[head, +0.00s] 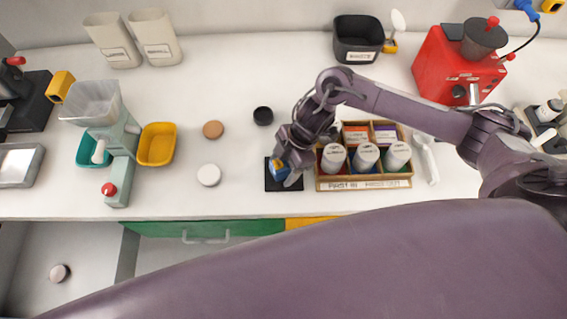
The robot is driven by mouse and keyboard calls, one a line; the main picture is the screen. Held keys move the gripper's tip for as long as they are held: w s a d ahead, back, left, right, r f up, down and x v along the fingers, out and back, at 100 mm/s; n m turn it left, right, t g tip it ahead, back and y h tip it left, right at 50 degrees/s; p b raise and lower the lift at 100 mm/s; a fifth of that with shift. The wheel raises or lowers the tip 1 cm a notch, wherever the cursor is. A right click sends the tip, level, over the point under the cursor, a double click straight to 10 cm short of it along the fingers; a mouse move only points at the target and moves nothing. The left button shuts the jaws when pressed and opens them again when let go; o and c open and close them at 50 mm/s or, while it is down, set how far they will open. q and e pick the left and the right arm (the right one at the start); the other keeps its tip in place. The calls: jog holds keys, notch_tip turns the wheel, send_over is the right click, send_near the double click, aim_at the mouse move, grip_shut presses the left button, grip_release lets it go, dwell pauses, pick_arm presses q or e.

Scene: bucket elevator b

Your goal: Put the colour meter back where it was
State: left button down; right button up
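A small blue and yellow device, which looks like the colour meter (278,170), is at the black square pad (272,186) near the counter's front edge. My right gripper (288,174) reaches down to it from the upper right, with its fingers at the device. The fingers and wrist hide part of the device and pad. I cannot tell whether the fingers grip it, or whether it rests on the pad or is just above it. My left gripper is not in view.
A wooden rack (364,184) with several white-lidded jars stands right of the pad, under my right arm. A white disc (208,175), a brown disc (213,129) and a black cap (263,116) lie left. A drawer (62,262) is open at lower left.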

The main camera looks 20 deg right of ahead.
jog(key=shift+r, duration=0.15)
jog(key=b+v, duration=0.1)
jog(key=v, duration=1.1)
